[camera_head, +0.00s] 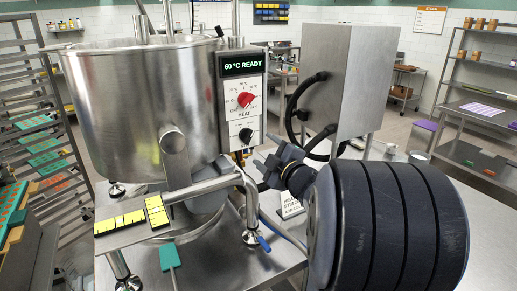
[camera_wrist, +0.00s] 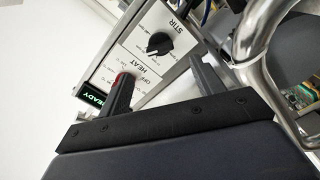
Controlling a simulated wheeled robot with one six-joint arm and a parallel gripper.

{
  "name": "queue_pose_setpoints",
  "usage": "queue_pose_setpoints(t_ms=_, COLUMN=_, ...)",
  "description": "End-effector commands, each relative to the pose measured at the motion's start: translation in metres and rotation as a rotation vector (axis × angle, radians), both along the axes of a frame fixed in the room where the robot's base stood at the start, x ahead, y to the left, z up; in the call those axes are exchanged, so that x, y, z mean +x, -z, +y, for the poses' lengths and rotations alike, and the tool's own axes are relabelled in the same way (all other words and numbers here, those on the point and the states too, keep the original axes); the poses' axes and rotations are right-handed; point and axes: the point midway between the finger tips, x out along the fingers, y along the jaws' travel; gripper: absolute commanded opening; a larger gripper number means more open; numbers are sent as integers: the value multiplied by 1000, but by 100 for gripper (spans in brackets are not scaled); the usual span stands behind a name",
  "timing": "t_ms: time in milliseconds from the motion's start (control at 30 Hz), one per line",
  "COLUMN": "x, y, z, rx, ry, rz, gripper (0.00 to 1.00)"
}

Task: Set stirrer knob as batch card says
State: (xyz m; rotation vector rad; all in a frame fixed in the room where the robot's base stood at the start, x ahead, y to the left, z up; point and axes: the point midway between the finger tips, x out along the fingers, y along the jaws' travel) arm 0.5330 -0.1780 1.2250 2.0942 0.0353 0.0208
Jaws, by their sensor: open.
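The black stirrer knob (camera_head: 245,136) sits low on the white control panel, below the red heat knob (camera_head: 246,100). A lit display (camera_head: 242,66) above reads "60 °C READY". In the wrist view the stirrer knob (camera_wrist: 159,43) shows beside the word STIR, ahead of and between my open fingers. The red heat knob (camera_wrist: 122,78) is partly hidden behind the left finger there. My gripper (camera_head: 262,168) is empty, just below and right of the stirrer knob, apart from it; it also shows in the wrist view (camera_wrist: 163,80). A card (camera_head: 290,205) lettered HEAT and STIR is partly hidden by my arm; its settings are unreadable.
The steel kettle (camera_head: 150,100) stands left of the panel. A bent steel pipe (camera_head: 247,200) runs below my gripper. A steel box (camera_head: 347,80) with black hoses stands to the right.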

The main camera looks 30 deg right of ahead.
Motion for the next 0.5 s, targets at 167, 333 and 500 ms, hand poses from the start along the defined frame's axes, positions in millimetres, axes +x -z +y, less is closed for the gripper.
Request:
queue_pose_setpoints(t_ms=167, x=-17, y=0, z=-1, rx=0, ry=1, rz=0, gripper=64)
queue_pose_setpoints(t_ms=333, x=-20, y=0, z=0, rx=0, ry=-1, rz=1, gripper=64)
queue_pose_setpoints(t_ms=500, x=-20, y=0, z=0, rx=0, ry=-1, rz=1, gripper=64)
